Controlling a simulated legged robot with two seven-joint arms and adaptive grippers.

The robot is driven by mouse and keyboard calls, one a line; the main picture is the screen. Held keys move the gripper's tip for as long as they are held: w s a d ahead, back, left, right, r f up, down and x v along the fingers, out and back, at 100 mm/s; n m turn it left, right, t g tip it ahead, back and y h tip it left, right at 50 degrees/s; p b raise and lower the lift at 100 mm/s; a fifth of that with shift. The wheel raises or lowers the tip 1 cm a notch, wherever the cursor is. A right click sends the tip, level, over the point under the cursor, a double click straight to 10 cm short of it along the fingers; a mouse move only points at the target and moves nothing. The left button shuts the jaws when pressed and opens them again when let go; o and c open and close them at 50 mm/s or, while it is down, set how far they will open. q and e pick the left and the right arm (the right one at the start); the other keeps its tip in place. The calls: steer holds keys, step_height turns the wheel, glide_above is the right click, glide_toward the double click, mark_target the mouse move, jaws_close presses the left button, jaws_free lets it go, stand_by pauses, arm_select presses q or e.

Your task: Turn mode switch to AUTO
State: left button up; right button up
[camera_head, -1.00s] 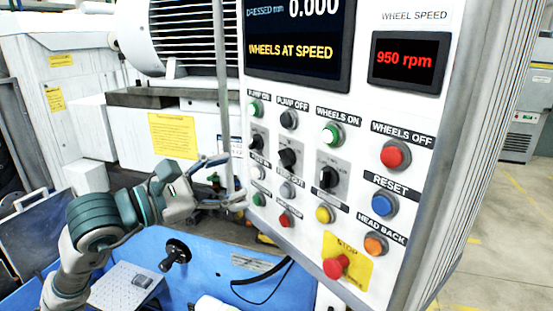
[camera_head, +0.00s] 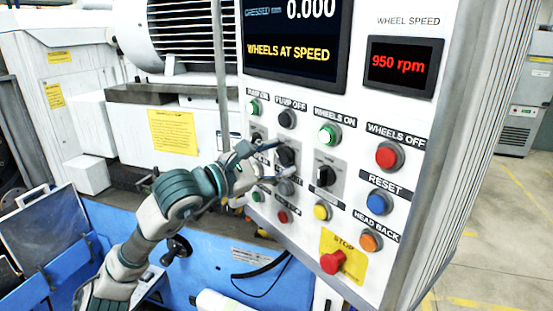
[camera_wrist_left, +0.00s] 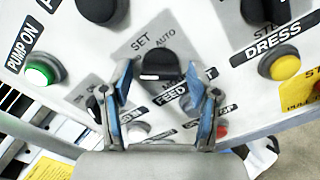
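The mode switch (camera_head: 285,157) is a black rotary knob on a grey plate, the middle of three selector switches on the white control panel. In the left wrist view the knob (camera_wrist_left: 158,66) sits below the printed words SET and AUTO; a third label is partly hidden. A white mark shows on the knob's lower edge; I cannot tell clearly which label it points to. My left gripper (camera_head: 273,162) is open in front of the panel. In the left wrist view its blue-padded fingers (camera_wrist_left: 161,72) stand either side of the knob, with visible gaps. My right gripper is not in view.
A pump-off black button (camera_head: 287,118) is above the knob. Another selector (camera_head: 326,176) is to the right, and a grey button (camera_head: 286,187) below. A red STOP button (camera_head: 332,262) is lower right. A vertical grey pole (camera_head: 220,80) stands left of the panel.

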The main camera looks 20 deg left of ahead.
arm_select(q)
steer(key=c, duration=0.9)
steer(key=shift+o, duration=0.2)
